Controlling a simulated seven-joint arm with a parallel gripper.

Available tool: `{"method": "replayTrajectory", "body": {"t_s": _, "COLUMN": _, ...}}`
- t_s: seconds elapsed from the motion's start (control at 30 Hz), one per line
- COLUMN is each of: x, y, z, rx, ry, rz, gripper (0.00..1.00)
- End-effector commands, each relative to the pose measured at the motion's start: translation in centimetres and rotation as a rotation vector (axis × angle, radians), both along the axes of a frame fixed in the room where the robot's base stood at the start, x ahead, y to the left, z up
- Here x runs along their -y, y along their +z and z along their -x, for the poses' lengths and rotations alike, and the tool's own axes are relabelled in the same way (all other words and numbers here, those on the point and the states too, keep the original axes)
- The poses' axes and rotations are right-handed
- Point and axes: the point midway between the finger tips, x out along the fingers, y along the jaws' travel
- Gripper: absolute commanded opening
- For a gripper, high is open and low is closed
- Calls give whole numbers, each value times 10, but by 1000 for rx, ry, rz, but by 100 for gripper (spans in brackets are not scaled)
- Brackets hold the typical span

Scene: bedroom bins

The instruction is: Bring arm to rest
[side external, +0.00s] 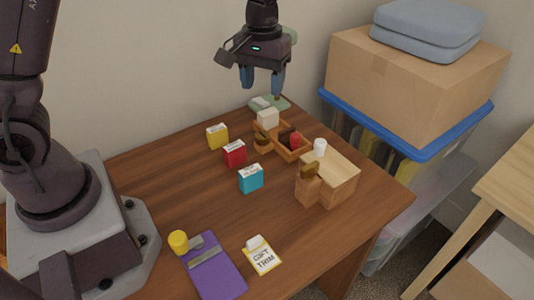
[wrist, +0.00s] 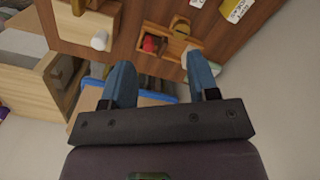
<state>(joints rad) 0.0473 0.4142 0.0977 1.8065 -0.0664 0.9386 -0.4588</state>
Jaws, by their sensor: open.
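My gripper (side external: 263,78) is open and empty, raised above the back of the wooden table (side external: 200,185), with its two blue fingers pointing down. In the wrist view its fingers (wrist: 164,88) are spread apart with nothing between them. Below and near it stands a wooden tray (side external: 288,153) with compartments that hold a red item (side external: 295,140), a brown item and a cream block (side external: 268,118). The tray (wrist: 190,45) also shows in the wrist view, beyond the fingers.
Yellow (side external: 217,137), red (side external: 235,154) and teal (side external: 251,179) boxes stand mid-table. A wooden box (side external: 341,180) with a white cylinder (side external: 320,148) is at right. A purple folder (side external: 215,267) and a tag card (side external: 262,257) lie in front. A cardboard box (side external: 400,85) sits on a blue-lidded bin.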

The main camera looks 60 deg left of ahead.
Motion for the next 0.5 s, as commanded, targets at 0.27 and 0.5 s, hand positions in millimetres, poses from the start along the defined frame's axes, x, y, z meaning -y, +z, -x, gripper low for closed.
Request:
{"method": "replayTrajectory", "body": {"t_s": 0.27, "x": 7, "y": 70, "z": 90, "rx": 144, "ry": -342, "rz": -10, "gripper": 54}}
{"method": "replayTrajectory", "body": {"t_s": 0.5, "x": 10, "y": 98, "z": 163, "rx": 294, "ry": -521, "rz": -71, "gripper": 54}}
